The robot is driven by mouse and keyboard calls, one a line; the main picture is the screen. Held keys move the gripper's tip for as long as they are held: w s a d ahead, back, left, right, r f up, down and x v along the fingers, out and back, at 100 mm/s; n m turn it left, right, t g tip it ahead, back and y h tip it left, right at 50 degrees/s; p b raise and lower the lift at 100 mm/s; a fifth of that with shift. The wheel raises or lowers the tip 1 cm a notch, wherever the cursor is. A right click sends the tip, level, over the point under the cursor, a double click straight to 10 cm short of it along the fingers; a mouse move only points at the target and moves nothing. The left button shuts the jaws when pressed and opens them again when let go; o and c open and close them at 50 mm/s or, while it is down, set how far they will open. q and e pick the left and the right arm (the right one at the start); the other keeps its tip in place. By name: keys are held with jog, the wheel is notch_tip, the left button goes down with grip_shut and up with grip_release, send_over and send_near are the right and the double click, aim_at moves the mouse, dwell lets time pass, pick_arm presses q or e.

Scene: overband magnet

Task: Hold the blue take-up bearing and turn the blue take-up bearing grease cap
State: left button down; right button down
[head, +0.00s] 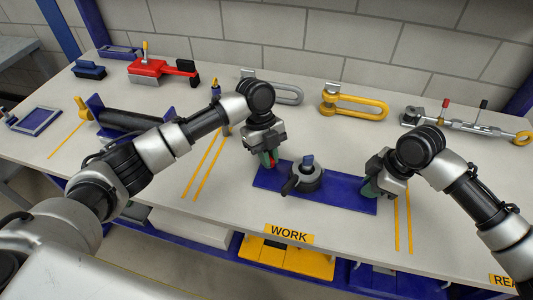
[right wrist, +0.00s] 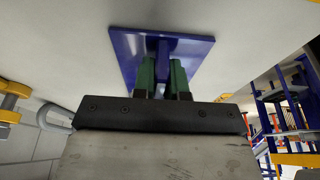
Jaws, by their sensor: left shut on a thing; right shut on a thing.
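The blue take-up bearing (head: 345,202) lies on the bench, a flat blue plate with a dark grey round housing (head: 304,178) and a blue piece (head: 308,161) on top. My left gripper (head: 269,160) points down over the plate's left end. Its green fingers are shut on a small red part, seemingly the grease cap (head: 273,163), mostly hidden. My right gripper (head: 369,188) is at the plate's right end. In the right wrist view, its green fingers (right wrist: 162,78) are shut on a blue upright tab (right wrist: 162,55) of the bearing.
A red tool (head: 160,70), grey shackle (head: 285,93), yellow shackle (head: 352,103) and turnbuckle (head: 465,125) lie along the back. A black roller (head: 125,119) lies at left, partly behind my left arm. A WORK label (head: 289,234) marks the front edge. Bench around the plate is mostly clear.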

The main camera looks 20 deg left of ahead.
pick_arm(q)
jog(key=shift+r+m+y, duration=0.1)
jog(key=shift+m+y, duration=0.2)
jog(key=shift+m, duration=0.7)
jog(key=c, duration=1.1)
grip_release()
jog(key=s+d+v, duration=0.1)
jog(key=v, duration=1.8)
jog(key=shift+d+r, duration=0.2)
jog(key=shift+r, duration=0.35)
jog(key=shift+s, duration=0.15)
pick_arm(e)
jog(key=c, duration=1.1)
grip_release()
